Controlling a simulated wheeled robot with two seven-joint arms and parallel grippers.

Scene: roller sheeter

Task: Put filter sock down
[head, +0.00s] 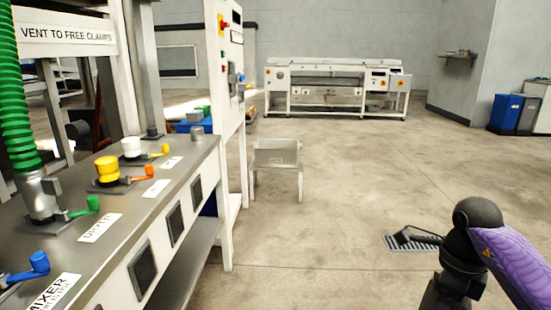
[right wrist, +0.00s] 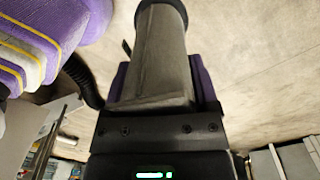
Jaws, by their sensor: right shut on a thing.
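In the right wrist view, a grey, cloth-like cylinder with a dark ring at its far end, which looks like the filter sock (right wrist: 163,65), stands out from my right gripper (right wrist: 160,82). The gripper is shut on it, with a purple finger showing on each side. The sock does not show clearly in the head view, where my right arm comes in at the lower right. My left gripper is in neither view.
A steel bench (head: 120,215) with yellow (head: 107,168) and white (head: 131,147) fittings, coloured levers and a green hose (head: 17,95) stands at left. A small white stand (head: 277,157) is beyond it. A floor grate (head: 412,241) lies at right. The middle floor is clear.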

